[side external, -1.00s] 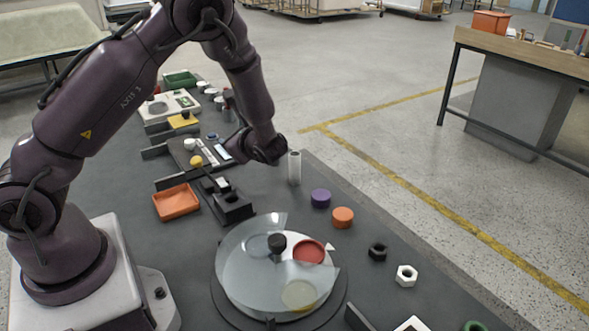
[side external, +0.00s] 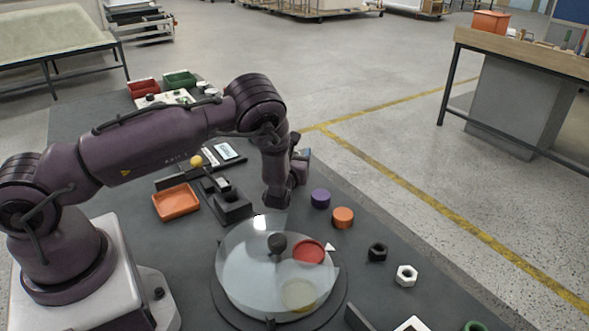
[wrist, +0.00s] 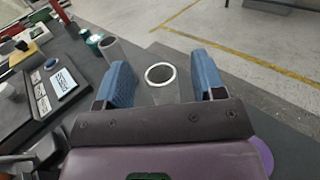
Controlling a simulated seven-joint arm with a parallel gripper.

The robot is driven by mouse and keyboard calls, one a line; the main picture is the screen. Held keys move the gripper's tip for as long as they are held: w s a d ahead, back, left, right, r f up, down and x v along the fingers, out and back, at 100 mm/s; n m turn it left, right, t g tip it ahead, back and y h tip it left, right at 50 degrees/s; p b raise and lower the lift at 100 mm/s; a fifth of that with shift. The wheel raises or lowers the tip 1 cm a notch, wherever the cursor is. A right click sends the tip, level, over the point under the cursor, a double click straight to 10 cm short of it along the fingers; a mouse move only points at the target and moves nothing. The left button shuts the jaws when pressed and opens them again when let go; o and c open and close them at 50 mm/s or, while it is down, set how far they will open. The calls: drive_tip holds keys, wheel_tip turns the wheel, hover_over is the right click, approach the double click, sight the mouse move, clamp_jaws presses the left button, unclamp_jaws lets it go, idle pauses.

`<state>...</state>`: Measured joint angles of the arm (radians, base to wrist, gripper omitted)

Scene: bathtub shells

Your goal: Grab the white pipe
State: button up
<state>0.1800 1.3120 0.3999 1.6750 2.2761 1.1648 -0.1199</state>
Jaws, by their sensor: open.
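The white pipe (wrist: 165,93) stands upright in the wrist view, its round open top showing a bright rim. It is between the two blue fingers of my gripper (wrist: 161,65), with a gap visible on each side. My gripper is open and the fingers do not appear to touch the pipe. In the side view my gripper (side external: 302,160) is low at the far table edge, and my arm hides the pipe there.
A second grey tube (wrist: 112,48) stands just beyond the left finger. A purple cylinder (side external: 320,198) and an orange one (side external: 343,217) stand close to my gripper. A round turntable with a clear cover (side external: 235,262) is nearer. An orange tray (side external: 176,202) lies left.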

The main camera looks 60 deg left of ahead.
sight(296, 152)
drive_tip(key=shift+w+a+f, duration=0.25)
drive_tip(key=shift+w+a, duration=0.3)
drive_tip(key=shift+w+a+f, duration=0.2)
drive_tip(key=shift+w+a, duration=0.3)
drive_tip(key=shift+a, duration=0.05)
drive_tip(key=c, duration=1)
drive_tip(key=shift+r, duration=0.1)
